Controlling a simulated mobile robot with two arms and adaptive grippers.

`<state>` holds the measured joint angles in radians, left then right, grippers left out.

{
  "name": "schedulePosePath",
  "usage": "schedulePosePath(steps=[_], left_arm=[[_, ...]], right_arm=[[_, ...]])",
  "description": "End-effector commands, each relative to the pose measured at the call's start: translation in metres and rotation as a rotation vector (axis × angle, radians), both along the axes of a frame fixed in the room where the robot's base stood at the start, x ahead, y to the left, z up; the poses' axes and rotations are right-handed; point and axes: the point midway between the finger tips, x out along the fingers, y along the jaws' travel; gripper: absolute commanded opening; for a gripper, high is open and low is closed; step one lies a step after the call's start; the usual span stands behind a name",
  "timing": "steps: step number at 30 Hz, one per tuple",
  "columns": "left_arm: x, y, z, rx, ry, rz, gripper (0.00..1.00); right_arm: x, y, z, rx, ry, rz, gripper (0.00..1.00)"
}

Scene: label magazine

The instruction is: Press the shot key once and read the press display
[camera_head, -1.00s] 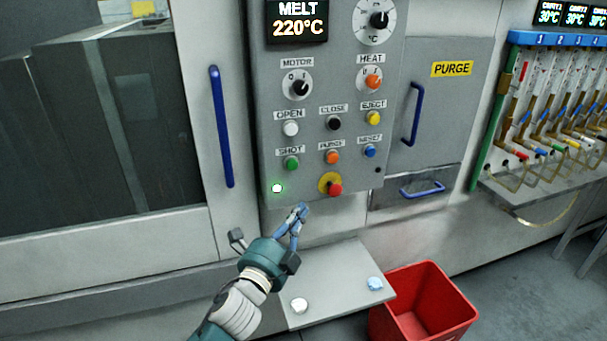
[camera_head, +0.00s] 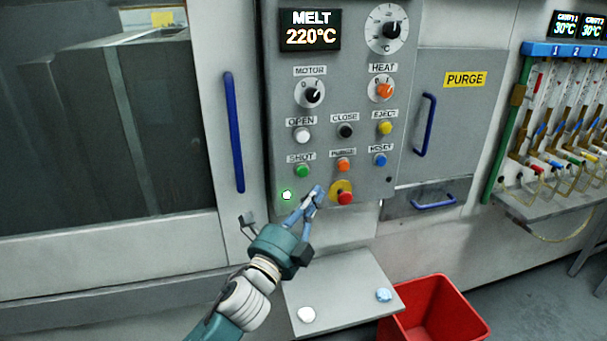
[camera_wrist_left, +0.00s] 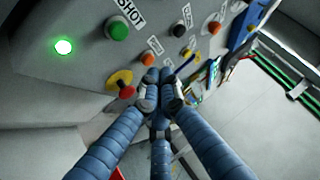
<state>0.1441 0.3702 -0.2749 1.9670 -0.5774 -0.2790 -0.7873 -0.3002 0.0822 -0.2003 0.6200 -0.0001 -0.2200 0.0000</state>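The green shot key (camera_head: 302,170) sits under its SHOT label on the grey control panel, and also shows at the top of the left wrist view (camera_wrist_left: 118,30). The press display (camera_head: 310,30) reads MELT 220°C. My left gripper (camera_head: 316,192) is in front of the lower panel, below and slightly right of the shot key and apart from it. In the left wrist view its fingertips (camera_wrist_left: 160,84) are together with nothing visible between them. My right gripper is not in view.
A red stop button (camera_head: 345,198) on yellow is just right of my fingertips. An orange purge key (camera_head: 343,164) is right of the shot key. A lit green lamp (camera_head: 287,195) is below it. A shelf (camera_head: 340,285) and red bin (camera_head: 440,310) are below.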

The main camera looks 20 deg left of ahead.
Motion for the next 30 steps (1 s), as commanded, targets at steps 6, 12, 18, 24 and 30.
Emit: schedulePosePath(steps=[6,12,18,24,30], left_arm=[[0.027,0.019,-0.001,0.002,-0.001,0.003,0.00],[0.045,0.031,0.000,0.001,0.000,0.001,0.00],[0.053,0.036,0.001,0.000,-0.001,0.000,0.00],[0.054,0.037,0.001,-0.001,-0.001,0.000,0.00],[0.054,0.037,0.000,0.000,-0.001,0.000,0.00]], right_arm=[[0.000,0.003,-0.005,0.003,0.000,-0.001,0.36],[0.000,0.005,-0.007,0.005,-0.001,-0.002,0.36],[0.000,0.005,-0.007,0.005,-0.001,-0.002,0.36],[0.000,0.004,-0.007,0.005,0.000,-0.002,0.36],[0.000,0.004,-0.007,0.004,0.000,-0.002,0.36]])
